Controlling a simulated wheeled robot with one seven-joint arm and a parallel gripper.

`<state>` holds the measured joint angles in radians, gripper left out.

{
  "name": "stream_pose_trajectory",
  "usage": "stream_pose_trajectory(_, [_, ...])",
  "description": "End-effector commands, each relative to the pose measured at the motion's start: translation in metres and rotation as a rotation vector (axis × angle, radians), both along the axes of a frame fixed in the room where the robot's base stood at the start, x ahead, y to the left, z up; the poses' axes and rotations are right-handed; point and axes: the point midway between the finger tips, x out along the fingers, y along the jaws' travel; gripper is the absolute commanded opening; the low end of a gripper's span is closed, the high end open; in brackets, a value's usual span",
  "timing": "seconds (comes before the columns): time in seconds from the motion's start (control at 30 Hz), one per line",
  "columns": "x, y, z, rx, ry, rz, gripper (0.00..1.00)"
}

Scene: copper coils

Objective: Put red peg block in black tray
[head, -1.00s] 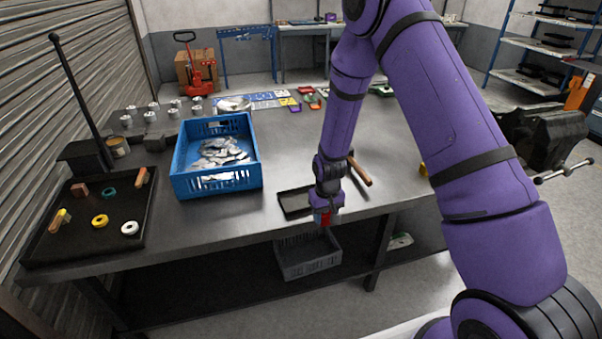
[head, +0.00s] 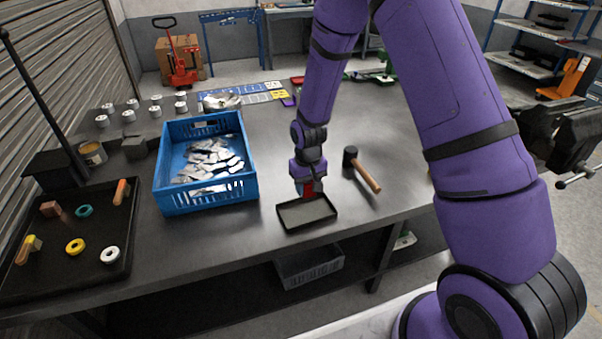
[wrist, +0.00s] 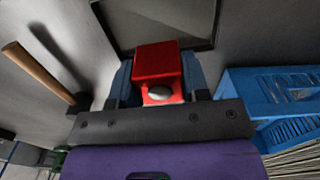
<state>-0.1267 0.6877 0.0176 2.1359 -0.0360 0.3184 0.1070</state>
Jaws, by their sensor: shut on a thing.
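The red peg block (head: 308,189) is held between the fingers of my gripper (head: 307,191). In the wrist view the red block (wrist: 157,62) sits between two blue fingers, with a round grey peg end showing on its near side. The small black tray (head: 322,219) lies on the bench, and the block appears at its far edge in the head view. In the wrist view the tray's rim (wrist: 125,52) shows just beyond the block. Whether the block is above the tray floor or behind the rim is unclear. The tray looks empty.
A blue crate (head: 205,198) of metal pieces stands left of the tray. A hammer (head: 365,175) lies to the right. A large dark tray (head: 95,275) with rings and blocks lies at far left. Bare bench lies around the small tray.

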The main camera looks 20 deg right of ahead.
Motion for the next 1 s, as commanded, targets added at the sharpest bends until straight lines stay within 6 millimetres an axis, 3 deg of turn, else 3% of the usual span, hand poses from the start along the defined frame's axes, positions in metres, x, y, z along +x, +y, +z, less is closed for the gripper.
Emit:
stream_pose_trajectory(0.27, [0.0,0.0,-0.008,0.0,0.0,0.0,0.22])
stream_pose_trajectory(1.0, [0.0,0.0,-0.066,0.0,0.0,0.0,0.22])
